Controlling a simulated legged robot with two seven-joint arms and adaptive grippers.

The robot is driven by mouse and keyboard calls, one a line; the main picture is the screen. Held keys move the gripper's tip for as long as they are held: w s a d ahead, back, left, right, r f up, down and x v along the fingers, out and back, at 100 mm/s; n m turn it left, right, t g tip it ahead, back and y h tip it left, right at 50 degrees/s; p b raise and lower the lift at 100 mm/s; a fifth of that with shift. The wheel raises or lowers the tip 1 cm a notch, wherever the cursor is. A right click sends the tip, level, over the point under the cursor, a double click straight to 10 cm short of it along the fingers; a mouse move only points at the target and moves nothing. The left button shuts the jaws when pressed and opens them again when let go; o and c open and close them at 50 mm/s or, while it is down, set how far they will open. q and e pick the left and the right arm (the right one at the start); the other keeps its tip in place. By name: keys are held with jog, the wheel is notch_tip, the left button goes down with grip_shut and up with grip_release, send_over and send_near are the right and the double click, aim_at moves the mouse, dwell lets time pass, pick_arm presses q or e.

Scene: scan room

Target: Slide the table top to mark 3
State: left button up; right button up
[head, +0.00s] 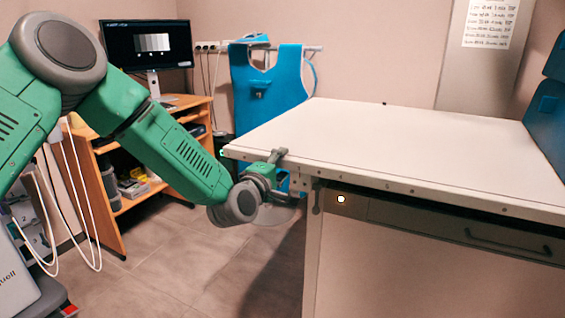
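The white table top (400,135) lies on a pale cabinet base (420,270) and juts out past it to the left. Small dark dots run along its front edge; no number is readable there, so I cannot tell which is mark 3. My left gripper (278,172) is at the front edge near the left corner. One grey finger reaches over the edge onto the top surface; the other side is low and partly hidden, so I cannot tell if it is closed on the edge. My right gripper is not in view.
A white round spot (341,199) shows on the base's front panel, left of a drawer handle (507,243). A blue apron (265,85) hangs behind the table. A wooden desk (150,165) with a monitor (148,45) stands back left. Floor (190,260) left of the base is clear.

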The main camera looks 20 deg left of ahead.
pick_arm(q)
jog(key=shift+w+r, duration=0.1)
jog(key=shift+r, duration=0.05)
jog(key=shift+r, duration=0.1)
jog(key=shift+s, duration=0.2)
jog(key=s+a, duration=0.1)
jog(key=s, duration=1)
jog(key=shift+s, duration=0.3)
